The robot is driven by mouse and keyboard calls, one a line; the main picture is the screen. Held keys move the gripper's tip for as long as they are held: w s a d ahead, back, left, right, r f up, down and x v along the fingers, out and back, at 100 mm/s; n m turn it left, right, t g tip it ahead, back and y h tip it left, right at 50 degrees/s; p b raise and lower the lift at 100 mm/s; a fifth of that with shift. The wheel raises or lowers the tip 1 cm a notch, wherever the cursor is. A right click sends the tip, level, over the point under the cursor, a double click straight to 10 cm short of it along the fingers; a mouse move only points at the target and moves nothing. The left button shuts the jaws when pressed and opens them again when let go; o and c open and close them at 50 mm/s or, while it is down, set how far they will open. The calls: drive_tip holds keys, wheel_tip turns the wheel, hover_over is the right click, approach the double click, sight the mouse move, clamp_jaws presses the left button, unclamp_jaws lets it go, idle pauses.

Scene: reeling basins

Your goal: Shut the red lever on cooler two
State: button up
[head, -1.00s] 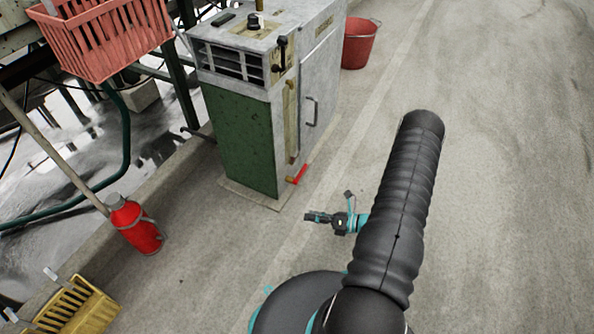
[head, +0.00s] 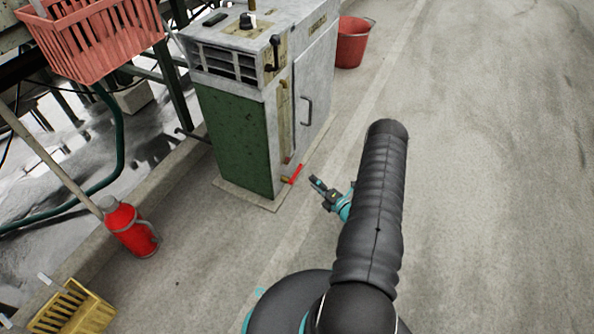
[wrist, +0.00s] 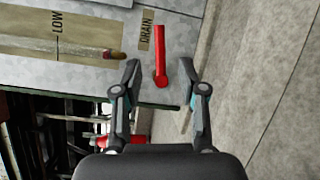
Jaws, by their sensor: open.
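The red lever (head: 295,174) sits low on the near corner of the grey and green cooler (head: 237,138), just above the floor. In the wrist view the red lever (wrist: 160,58) is a straight bar beside a DRAIN label (wrist: 145,30). My gripper (head: 316,182) is close to the lever, a little to its right in the head view. In the wrist view my gripper (wrist: 168,78) is open, with the lever's round base showing between its fingertips. I cannot tell whether the fingers touch it. No number shows clearly on the cooler.
A sight gauge marked LOW (wrist: 58,24) is beside the lever. A red bucket (head: 353,48) stands behind the cooler. A red flask (head: 130,228), a yellow crate (head: 75,308) and a red basket (head: 92,42) are at left. The floor at right is clear.

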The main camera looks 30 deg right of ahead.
sight(299, 168)
drive_tip(key=x, duration=0.9)
drive_tip(key=shift+w+a+b, duration=0.15)
drive_tip(key=shift+w+b, duration=0.25)
clamp_jaws()
